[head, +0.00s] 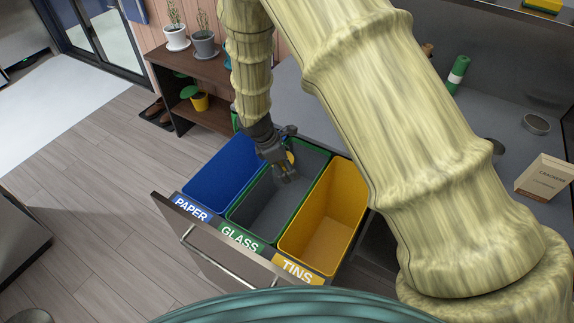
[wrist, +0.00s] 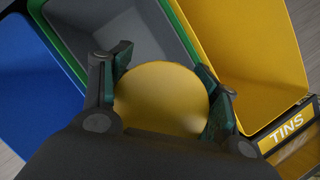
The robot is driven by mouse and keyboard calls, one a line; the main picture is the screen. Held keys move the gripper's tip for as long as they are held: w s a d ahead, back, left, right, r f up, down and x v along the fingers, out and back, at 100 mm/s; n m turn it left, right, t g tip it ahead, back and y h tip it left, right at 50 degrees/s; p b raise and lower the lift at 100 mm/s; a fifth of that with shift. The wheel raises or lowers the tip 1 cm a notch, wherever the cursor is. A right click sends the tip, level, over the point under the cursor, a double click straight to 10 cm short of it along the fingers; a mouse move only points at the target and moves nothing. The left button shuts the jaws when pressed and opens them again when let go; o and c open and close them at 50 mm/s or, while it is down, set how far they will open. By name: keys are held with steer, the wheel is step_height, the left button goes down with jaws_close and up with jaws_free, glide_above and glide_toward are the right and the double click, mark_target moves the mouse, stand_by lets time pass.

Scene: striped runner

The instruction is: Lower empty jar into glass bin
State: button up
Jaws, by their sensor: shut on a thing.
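My gripper (head: 286,172) is over the glass bin (head: 258,205), near its back end, fingers pointing down. The bin is grey inside with a green rim and a GLASS label. In the wrist view my gripper (wrist: 168,88) is shut on the jar (wrist: 160,97), whose round yellow top fills the space between the green-padded fingers. In the head view only a small yellow part of the jar (head: 291,157) shows beside the fingers; the rest is hidden. The glass bin's grey inside (wrist: 135,28) shows beyond the fingers; I cannot tell the jar's exact height over the rim.
The blue paper bin (head: 218,178) is left of the glass bin and the yellow tins bin (head: 325,215) is right, all in a pulled-out drawer (head: 215,262). A shelf with potted plants (head: 176,36) stands behind. The counter at right holds a cracker box (head: 544,178).

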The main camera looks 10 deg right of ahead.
step_height(320, 180, down, 16)
steer(key=b, duration=0.8)
steer(key=shift+f, duration=0.2)
stand_by(2.7)
steer(key=shift+f+b, duration=1.05)
steer(key=shift+f, duration=0.65)
stand_by(1.9)
